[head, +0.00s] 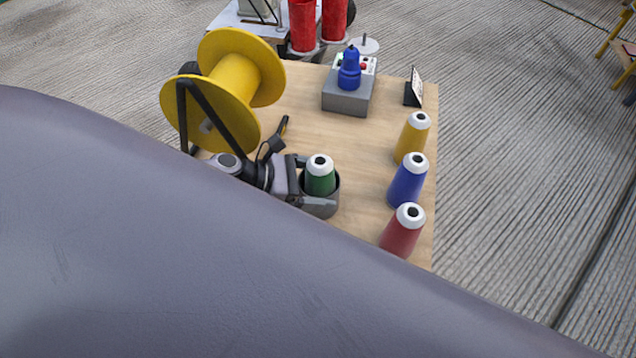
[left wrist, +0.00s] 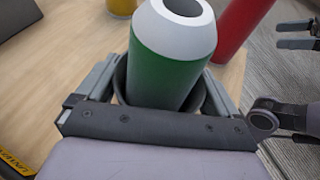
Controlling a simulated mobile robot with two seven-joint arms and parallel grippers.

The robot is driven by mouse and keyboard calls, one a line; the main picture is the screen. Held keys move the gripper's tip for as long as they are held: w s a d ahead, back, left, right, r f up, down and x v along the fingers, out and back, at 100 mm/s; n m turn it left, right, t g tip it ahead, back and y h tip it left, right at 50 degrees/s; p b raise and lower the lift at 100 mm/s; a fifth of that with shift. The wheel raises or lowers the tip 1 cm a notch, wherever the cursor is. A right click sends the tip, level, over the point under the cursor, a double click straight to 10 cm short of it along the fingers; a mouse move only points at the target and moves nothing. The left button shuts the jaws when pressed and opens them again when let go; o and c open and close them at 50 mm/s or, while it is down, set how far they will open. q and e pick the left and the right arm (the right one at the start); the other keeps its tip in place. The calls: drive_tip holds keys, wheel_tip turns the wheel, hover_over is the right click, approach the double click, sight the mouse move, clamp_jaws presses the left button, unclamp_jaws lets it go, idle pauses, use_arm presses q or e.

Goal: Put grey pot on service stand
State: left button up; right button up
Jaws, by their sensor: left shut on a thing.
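The grey pot (head: 322,207) is a round dark grey cup with a green, white-topped cone (head: 320,175) standing in it. My left gripper (head: 312,183) is shut on the pot, one finger on either side. In the left wrist view the pot's rim (left wrist: 121,80) shows between the fingers, behind the cone (left wrist: 170,60). I cannot tell whether the pot touches the wooden top below it. My right gripper (left wrist: 296,35) shows at the right edge of the left wrist view, open and empty. I cannot tell which surface is the service stand.
The wooden tabletop (head: 300,115) carries a yellow reel (head: 235,85), a grey box (head: 347,98) with a blue piece, a small sign (head: 416,88), and yellow (head: 411,140), blue (head: 407,183) and red (head: 401,233) cones. Behind is a white surface (head: 232,20) near red cylinders (head: 302,25). A large grey-purple surface (head: 200,270) hides the foreground.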

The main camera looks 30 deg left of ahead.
use_arm(q)
drive_tip(key=shift+f, duration=0.15)
drive_tip(key=o, duration=1.1)
drive_tip(key=shift+s+a+r, duration=0.1)
drive_tip(key=shift+a+r, duration=0.05)
drive_tip(key=shift+r, duration=0.1)
drive_tip(key=v, duration=1.1)
drive_tip(key=shift+s+a, duration=0.25)
drive_tip(key=shift+r, duration=0.1)
